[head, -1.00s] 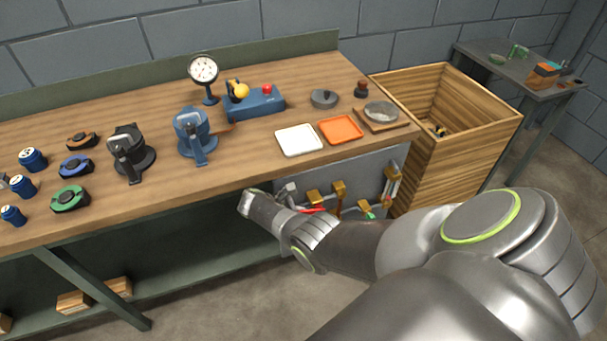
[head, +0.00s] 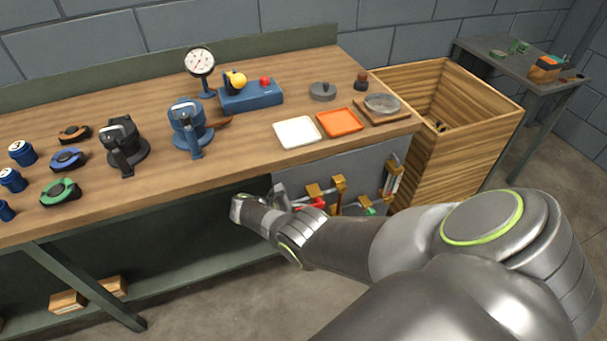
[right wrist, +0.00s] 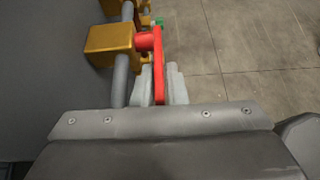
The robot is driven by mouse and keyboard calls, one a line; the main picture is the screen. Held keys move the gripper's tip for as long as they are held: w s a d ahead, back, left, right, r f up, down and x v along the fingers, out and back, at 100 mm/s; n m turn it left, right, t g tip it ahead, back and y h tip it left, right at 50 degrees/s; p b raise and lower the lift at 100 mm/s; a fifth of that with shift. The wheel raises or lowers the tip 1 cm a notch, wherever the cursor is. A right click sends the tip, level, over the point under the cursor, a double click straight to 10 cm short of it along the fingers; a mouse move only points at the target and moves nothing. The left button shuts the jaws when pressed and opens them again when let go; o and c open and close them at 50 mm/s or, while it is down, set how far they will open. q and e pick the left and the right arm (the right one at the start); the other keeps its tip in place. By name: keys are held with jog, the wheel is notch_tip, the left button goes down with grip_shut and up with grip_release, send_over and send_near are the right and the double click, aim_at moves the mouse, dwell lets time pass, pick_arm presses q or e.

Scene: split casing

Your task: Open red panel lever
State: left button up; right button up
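The red lever (right wrist: 158,68) sits on a gold block (right wrist: 110,42) mounted on a grey pipe (right wrist: 120,80) in the right wrist view. My right gripper (right wrist: 160,82) has its pale fingers close on either side of the lever and looks shut on it. In the head view, red shows (head: 314,204) beside my right wrist, on the grey panel (head: 345,165) under the bench's right end. My forearm and wrist hide part of that panel there. My left gripper is not in view.
Other gold fittings (head: 339,182) and a green part (head: 370,211) are on the panel near my right arm. The wooden bench top (head: 240,165) overhangs it, with a white tray (head: 297,132) and an orange tray (head: 340,122). A wooden crate (head: 455,160) stands to the right.

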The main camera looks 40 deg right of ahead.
jog(key=o, duration=0.3)
jog(key=b+v, duration=0.1)
jog(key=v, duration=1.6)
jog(key=shift+a+r, duration=0.15)
